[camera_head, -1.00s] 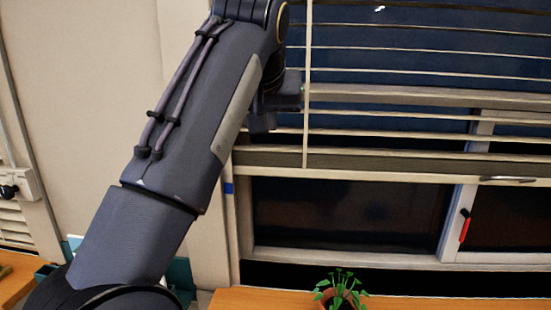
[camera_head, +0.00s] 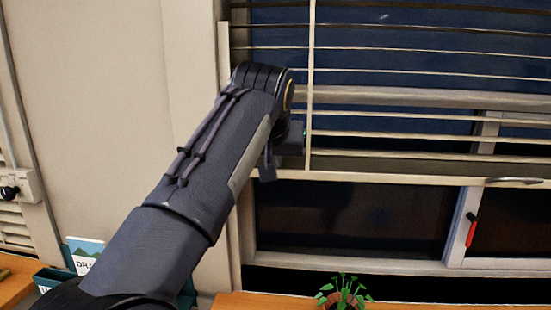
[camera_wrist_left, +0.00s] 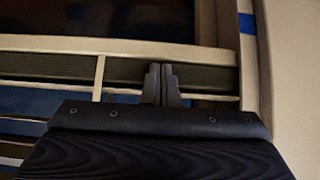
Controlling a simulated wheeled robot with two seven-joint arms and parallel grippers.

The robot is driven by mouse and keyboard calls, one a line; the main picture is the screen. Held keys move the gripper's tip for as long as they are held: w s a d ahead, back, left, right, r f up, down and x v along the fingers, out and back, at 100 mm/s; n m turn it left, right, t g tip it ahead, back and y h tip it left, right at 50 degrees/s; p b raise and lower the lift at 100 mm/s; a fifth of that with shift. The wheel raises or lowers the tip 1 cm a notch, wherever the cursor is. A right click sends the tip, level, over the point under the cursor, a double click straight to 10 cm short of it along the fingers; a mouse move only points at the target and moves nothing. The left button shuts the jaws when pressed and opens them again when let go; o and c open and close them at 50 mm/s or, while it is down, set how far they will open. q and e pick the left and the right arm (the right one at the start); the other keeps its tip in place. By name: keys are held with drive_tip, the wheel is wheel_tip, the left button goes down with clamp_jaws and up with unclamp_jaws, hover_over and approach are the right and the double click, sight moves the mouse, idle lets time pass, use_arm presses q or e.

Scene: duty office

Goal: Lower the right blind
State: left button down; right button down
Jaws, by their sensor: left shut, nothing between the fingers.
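The blind (camera_head: 420,168) hangs over the upper part of the window, its pale slats spaced apart and its bottom rail above the lower panes. A small handle (camera_head: 513,180) sits on this rail at the right. My left gripper (camera_wrist_left: 161,78) is shut and empty. In the left wrist view its fingertips are in front of the bottom rail (camera_wrist_left: 50,68), near one end; I cannot tell whether they touch it. In the head view my left arm hides the rail's left end and most of the gripper. My right gripper is not in view.
A wooden surface (camera_head: 250,300) with a potted plant (camera_head: 342,293) lies below the window. The window frame has a red-handled latch (camera_head: 471,232). A wall with a switch box (camera_head: 22,186) is at the left. A blue mark (camera_wrist_left: 247,23) is beside the window.

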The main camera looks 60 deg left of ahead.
use_arm(q)
drive_tip(key=shift+f, duration=0.15)
wheel_tip(320, 180, down, 31)
drive_tip(key=b, duration=2.3)
drive_tip(key=shift+r, duration=0.2)
drive_tip(key=shift+f+b, duration=0.45)
drive_tip(key=shift+f, duration=0.05)
drive_tip(key=shift+f, duration=0.15)
drive_tip(key=s+d+r+p, duration=0.2)
drive_tip(key=r+p, duration=0.1)
drive_tip(key=r, duration=0.3)
drive_tip(key=s+d+r+p, duration=0.2)
drive_tip(key=d+r, duration=0.1)
drive_tip(key=r, duration=0.3)
drive_tip(key=shift+s+d+p, duration=0.2)
drive_tip(key=shift+d+p, duration=0.1)
drive_tip(key=shift+p, duration=0.1)
